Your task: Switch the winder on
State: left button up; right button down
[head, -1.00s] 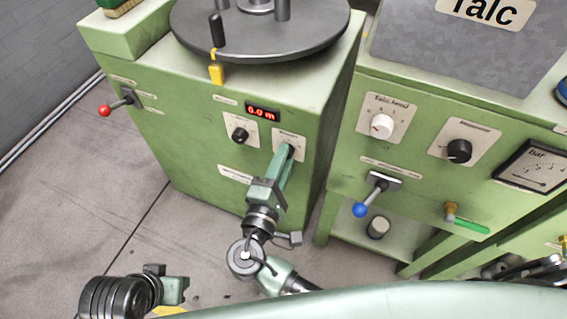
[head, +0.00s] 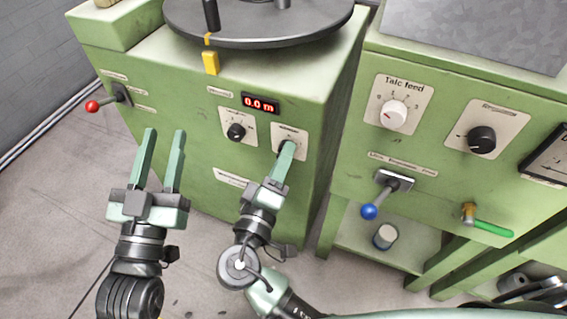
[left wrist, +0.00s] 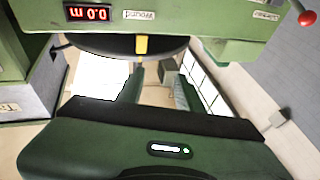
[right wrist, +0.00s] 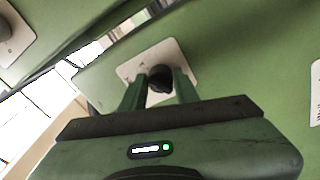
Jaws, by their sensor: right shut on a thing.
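The winder is the green cabinet (head: 200,105) with a dark round plate (head: 258,30) on top and a red display (head: 261,103) reading 0.0 m. Its front has a free black knob (head: 236,132) and, right of it, a second black knob on a pale label plate (head: 289,134). My right gripper (head: 288,147) is shut on this right knob (right wrist: 160,78), partly hiding it. A red-ended lever (head: 106,103) sits at the winder's left. My left gripper (head: 165,132) is open and empty, in front of the cabinet's lower left; its fingers also show in the left wrist view (left wrist: 158,75).
On the right, the talc machine carries a white talc feed knob (head: 393,114), a black knob (head: 482,139), a blue-ended lever (head: 378,199) and a green-handled valve (head: 490,227). A yellow block (head: 210,62) hangs at the plate's edge. Floor at the left is clear.

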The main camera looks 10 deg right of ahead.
pick_arm(q)
jog(key=s+r+t+h+b, duration=0.1)
jog(key=s+r+t, duration=0.3)
jog(key=r, duration=0.2)
jog(key=shift+r+h, duration=0.25)
jog(key=shift+h, duration=0.05)
pick_arm(e)
jog(key=shift+f+m, duration=0.2)
jog(key=shift+m, duration=0.5)
pick_arm(q)
jog(key=shift+a, duration=0.1)
pick_arm(e)
jog(key=c, duration=1.1)
grip_release()
jog(key=shift+r, duration=0.1)
pick_arm(q)
jog(key=w+f+g, duration=0.1)
jog(key=f, duration=0.1)
jog(key=w+f+g, duration=0.1)
jog(key=shift+w+f+p, duration=0.35)
jog(key=shift+w+p, duration=0.05)
pick_arm(e)
jog(key=v, duration=0.8)
jog(key=shift+w, duration=0.1)
